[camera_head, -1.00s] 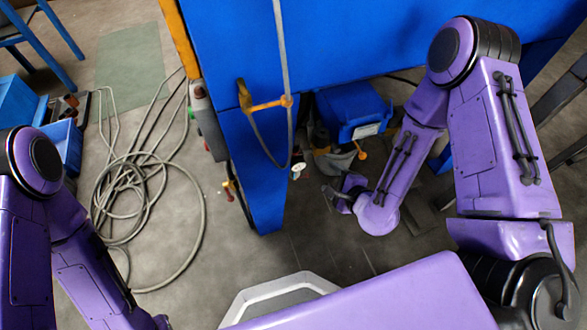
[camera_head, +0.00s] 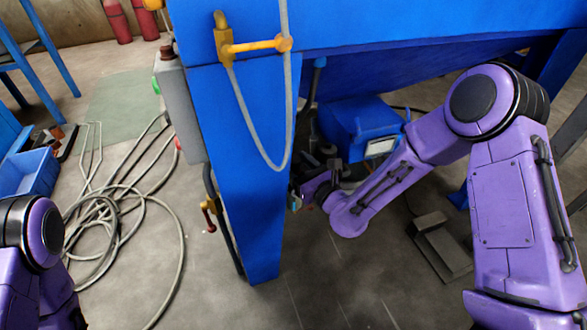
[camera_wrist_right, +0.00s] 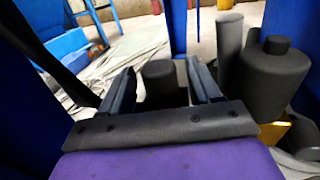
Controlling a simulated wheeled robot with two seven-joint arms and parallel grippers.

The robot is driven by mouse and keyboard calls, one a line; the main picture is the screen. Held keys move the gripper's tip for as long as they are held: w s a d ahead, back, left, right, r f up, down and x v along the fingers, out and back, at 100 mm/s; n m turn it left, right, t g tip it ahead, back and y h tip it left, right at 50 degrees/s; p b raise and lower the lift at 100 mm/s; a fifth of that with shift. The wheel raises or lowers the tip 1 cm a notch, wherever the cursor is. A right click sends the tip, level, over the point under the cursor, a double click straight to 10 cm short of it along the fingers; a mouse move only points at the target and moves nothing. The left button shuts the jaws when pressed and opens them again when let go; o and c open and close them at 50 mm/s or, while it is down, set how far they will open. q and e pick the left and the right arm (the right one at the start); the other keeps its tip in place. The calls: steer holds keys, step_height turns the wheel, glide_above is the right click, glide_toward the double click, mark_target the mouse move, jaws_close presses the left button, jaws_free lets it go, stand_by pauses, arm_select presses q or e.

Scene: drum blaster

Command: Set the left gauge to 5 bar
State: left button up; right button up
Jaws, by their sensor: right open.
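My right gripper (camera_head: 312,183) is beside the right side of the blue cabinet leg, under the blue cabinet. In the right wrist view my right gripper (camera_wrist_right: 160,78) is open, with a dark cylindrical knob (camera_wrist_right: 160,88) showing between its fingers. I cannot tell whether the fingers touch it. A small pale, greenish part (camera_head: 295,202), possibly a gauge, shows at the leg's edge by the gripper; its face and reading cannot be made out. My left arm (camera_head: 38,240) is at the lower left; its gripper is out of view.
The blue leg (camera_head: 240,170) stands close left of my right gripper. A blue box (camera_head: 358,125) is behind it. Dark cylinders (camera_wrist_right: 275,75) stand to the right in the wrist view. A looped grey hose (camera_head: 278,166) hangs in front. Coiled hoses (camera_head: 110,215) lie on the floor.

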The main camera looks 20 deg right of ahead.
arm_select(q)
steer(key=shift+w+a+f, duration=0.25)
steer(key=shift+w, duration=0.05)
arm_select(e)
steer(key=shift+w+a, duration=0.2)
steer(key=shift+w, duration=0.35)
steer(key=c, duration=0.9)
steer(key=m+h+p, duration=0.1)
steer(key=h, duration=0.1)
steer(key=shift+r+m+t+h, duration=0.15)
steer(key=shift+m+t+h, duration=0.15)
steer(key=shift+m+t, duration=0.1)
steer(key=shift+c, duration=0.2)
steer(key=shift+f+m+h, duration=0.2)
steer(key=shift+m+h, duration=0.4)
steer(key=shift+h, duration=0.4)
arm_select(q)
steer(key=shift+s+d+r, duration=0.45)
steer(key=shift+s+r, duration=0.1)
steer(key=shift+s, duration=0.1)
arm_select(e)
steer(key=shift+m+h, duration=0.9)
steer(key=shift+h, duration=0.5)
steer(key=o, duration=0.9)
steer(key=shift+o, duration=0.2)
steer(key=shift+r, duration=0.1)
